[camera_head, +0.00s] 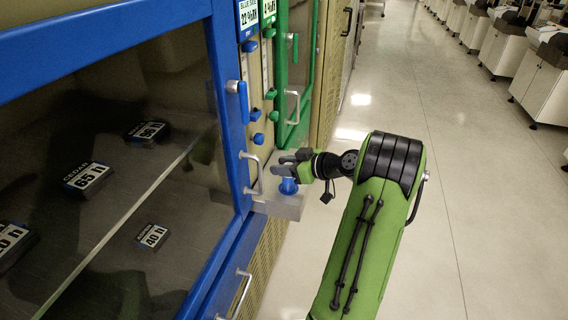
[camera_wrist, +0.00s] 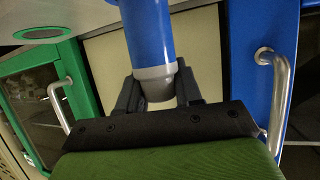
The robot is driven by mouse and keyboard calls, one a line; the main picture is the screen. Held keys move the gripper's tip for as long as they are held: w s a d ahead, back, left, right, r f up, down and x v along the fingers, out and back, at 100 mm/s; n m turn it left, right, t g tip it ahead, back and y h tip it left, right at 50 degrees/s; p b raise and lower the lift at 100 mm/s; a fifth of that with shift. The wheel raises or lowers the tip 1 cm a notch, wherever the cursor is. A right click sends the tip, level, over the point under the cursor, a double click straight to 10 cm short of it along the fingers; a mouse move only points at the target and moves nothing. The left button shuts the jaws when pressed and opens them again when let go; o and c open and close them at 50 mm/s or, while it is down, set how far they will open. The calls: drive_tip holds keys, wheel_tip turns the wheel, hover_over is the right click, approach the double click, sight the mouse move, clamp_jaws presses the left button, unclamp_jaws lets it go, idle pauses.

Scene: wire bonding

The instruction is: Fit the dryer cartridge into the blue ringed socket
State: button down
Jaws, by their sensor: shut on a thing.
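The dryer cartridge (camera_wrist: 150,35) is a blue cylinder with a grey end piece, between the two dark jaws of my gripper (camera_wrist: 160,88). In the head view my gripper (camera_head: 285,164) is just above a grey ledge (camera_head: 288,207) on the blue cabinet's front. Blue (camera_head: 288,186) shows directly under the jaws, at the ledge top. I cannot separate the cartridge's lower part from the blue ring there. In the wrist view the cartridge's far end runs to the top edge, by the grey ledge, so its seating depth cannot be told.
A green ringed socket (camera_wrist: 40,33) sits on a grey block beside the green door. Metal handles (camera_head: 252,172) and a blue lever (camera_head: 243,100) stick out close to my gripper. The aisle floor (camera_head: 440,200) at right is clear.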

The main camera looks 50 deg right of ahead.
drive_tip(key=shift+f, duration=0.85)
drive_tip(key=c, duration=0.7)
unclamp_jaws()
drive_tip(key=p+v, duration=0.4)
drive_tip(key=v, duration=1.2)
drive_tip(key=shift+w, duration=0.1)
